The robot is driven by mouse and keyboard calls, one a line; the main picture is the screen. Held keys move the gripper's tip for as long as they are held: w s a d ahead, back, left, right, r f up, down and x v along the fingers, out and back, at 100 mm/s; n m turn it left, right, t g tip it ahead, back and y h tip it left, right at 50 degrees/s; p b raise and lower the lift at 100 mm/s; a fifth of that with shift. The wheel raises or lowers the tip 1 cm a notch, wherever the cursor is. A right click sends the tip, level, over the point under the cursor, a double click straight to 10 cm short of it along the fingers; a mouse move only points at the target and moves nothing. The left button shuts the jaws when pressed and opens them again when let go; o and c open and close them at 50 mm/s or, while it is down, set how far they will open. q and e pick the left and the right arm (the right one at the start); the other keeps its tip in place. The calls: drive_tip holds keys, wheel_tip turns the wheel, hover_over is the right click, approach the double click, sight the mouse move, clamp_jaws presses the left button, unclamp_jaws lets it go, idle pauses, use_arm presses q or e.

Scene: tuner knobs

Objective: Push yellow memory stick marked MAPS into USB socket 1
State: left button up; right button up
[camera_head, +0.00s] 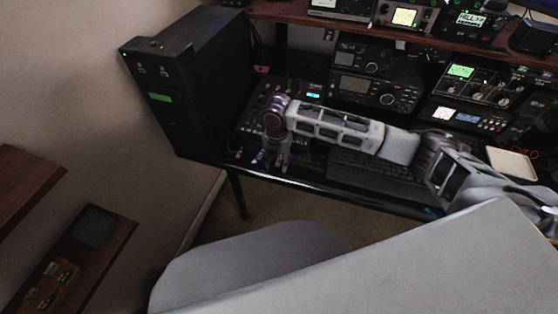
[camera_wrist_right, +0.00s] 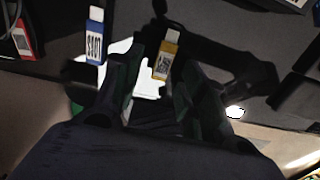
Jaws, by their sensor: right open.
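A yellow memory stick (camera_wrist_right: 165,67) with a dark printed label and a metal plug end shows in the right wrist view. I cannot read its label clearly. My right gripper (camera_wrist_right: 163,62) is open, with one finger on each side of the yellow stick; the fingers look apart from it. In the head view my right gripper (camera_head: 270,157) points down at the desk's near edge, where the sticks are too small to tell apart. My left gripper is not in view. I cannot make out USB socket 1.
A blue stick (camera_wrist_right: 95,47) and a red stick (camera_wrist_right: 22,40) are left of the yellow one. A black tower (camera_head: 190,85) stands at the desk's left end. Radios (camera_head: 375,90) fill the back, and a keyboard (camera_head: 375,172) lies under my right arm.

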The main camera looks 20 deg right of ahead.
sight(277, 164)
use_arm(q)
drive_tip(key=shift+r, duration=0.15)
use_arm(e)
drive_tip(key=shift+f, duration=0.1)
drive_tip(key=shift+c, duration=0.2)
drive_tip(key=c, duration=0.7)
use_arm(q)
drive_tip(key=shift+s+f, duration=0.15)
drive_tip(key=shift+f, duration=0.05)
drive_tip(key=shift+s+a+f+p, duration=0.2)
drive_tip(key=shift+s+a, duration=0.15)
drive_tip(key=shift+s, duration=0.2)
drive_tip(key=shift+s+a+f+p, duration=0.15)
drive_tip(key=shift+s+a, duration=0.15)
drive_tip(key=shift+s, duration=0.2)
use_arm(e)
drive_tip(key=shift+r, duration=5.2)
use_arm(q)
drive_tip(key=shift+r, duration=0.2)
